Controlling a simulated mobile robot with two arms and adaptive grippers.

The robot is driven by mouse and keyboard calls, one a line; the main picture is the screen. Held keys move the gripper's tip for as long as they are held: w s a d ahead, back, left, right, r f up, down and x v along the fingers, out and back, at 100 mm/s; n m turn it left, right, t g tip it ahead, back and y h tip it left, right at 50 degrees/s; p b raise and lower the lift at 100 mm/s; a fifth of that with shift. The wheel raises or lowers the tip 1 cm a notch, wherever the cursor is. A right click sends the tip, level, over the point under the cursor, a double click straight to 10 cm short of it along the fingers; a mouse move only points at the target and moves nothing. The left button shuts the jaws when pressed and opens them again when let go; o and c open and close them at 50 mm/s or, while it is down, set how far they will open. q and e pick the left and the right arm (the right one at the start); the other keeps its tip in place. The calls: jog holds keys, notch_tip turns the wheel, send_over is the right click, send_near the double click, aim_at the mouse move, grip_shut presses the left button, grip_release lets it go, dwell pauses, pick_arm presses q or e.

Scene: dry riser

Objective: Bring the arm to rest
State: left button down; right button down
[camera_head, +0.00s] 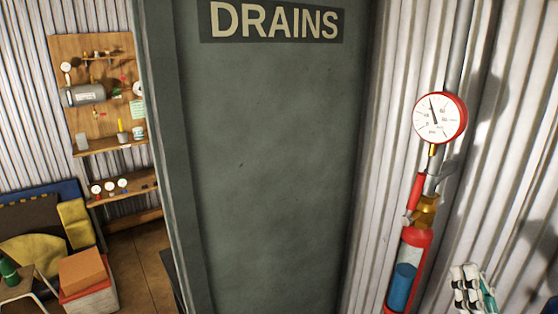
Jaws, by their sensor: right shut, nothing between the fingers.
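My right gripper (468,274) shows at the bottom right edge of the view, cut off by the frame. Its white and black fingers point up and are shut with nothing between them. It is to the right of the red pipe section with a clear window (412,252), apart from it in the picture. The rest of my right arm is mostly out of view. My left gripper is not in view.
A round red-rimmed gauge (440,118) sits above a brass fitting (425,212) on the corrugated wall. A grey-green panel marked DRAINS (270,160) fills the middle. Left are a tool board (100,60), a yellow-cushioned seat (75,222) and boxes (84,270).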

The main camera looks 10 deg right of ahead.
jog(key=w+a+f+m+g+h, duration=0.1)
jog(key=w+a+f+g+h, duration=0.25)
jog(key=f, duration=0.35)
jog(key=w+a+f+m+g+h, duration=0.2)
jog(key=f+g, duration=0.2)
jog(key=f, duration=0.2)
jog(key=s+a+f+g, duration=0.2)
jog(key=f+g, duration=0.1)
jog(key=f, duration=0.3)
jog(key=s+a+f+g, duration=0.2)
jog(key=f+g, duration=0.1)
jog(key=f, duration=0.2)
jog(key=s+a+f+n+g, duration=0.1)
jog(key=s+a+f+g, duration=0.25)
jog(key=s, duration=0.35)
jog(key=s+a+f+n+g, duration=0.1)
jog(key=s+a+f+g, duration=0.3)
jog(key=s, duration=0.4)
notch_tip(320, 180, down, 28)
jog(key=s+d+g, duration=0.1)
jog(key=s+g, duration=0.1)
jog(key=g, duration=0.1)
jog(key=s+d+f+g+h, duration=0.1)
jog(key=s+d+f, duration=0.2)
jog(key=s+f, duration=1.1)
jog(key=shift+s+d+f+n, duration=0.15)
jog(key=shift+s+f+n, duration=0.2)
jog(key=shift+s, duration=0.75)
